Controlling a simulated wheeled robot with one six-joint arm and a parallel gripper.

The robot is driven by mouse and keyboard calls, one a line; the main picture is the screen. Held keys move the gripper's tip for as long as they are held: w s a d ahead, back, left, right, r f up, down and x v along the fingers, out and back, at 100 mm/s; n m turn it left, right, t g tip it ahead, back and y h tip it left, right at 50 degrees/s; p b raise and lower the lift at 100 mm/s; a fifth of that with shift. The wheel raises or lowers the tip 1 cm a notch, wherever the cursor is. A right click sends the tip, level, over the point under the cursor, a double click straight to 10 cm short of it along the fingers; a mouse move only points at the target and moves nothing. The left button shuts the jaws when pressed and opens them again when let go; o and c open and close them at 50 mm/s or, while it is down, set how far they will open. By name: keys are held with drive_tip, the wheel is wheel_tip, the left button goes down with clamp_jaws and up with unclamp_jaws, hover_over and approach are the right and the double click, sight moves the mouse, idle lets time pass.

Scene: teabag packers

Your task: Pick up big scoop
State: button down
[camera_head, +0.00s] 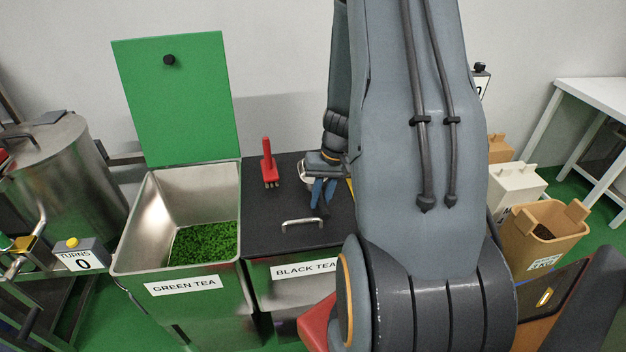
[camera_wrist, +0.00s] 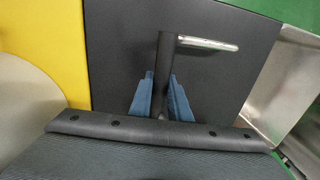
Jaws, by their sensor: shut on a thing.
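My gripper (camera_head: 322,192) is low over the black lid of the black tea bin. Its blue fingers also show in the wrist view (camera_wrist: 163,98), shut on a dark, straight handle. I take this handle to be the big scoop's (camera_wrist: 165,62); it sticks out past the fingertips over the dark lid. The scoop's bowl is not clearly visible. In the head view my arm hides much of the area right of the gripper.
A small red tool (camera_head: 267,162) stands on the black lid (camera_head: 285,210), left of my gripper. The lid's metal handle (camera_head: 303,222) is in front. The green tea bin (camera_head: 180,205) is open, its green lid (camera_head: 172,95) raised. Brown tubs (camera_head: 541,235) stand right.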

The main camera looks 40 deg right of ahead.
drive_tip(key=shift+r, duration=0.15)
wheel_tip(320, 180, up, 10)
drive_tip(key=shift+f+b, duration=0.1)
drive_tip(key=shift+b, duration=0.8)
drive_tip(key=c, duration=2.2)
unclamp_jaws()
clamp_jaws()
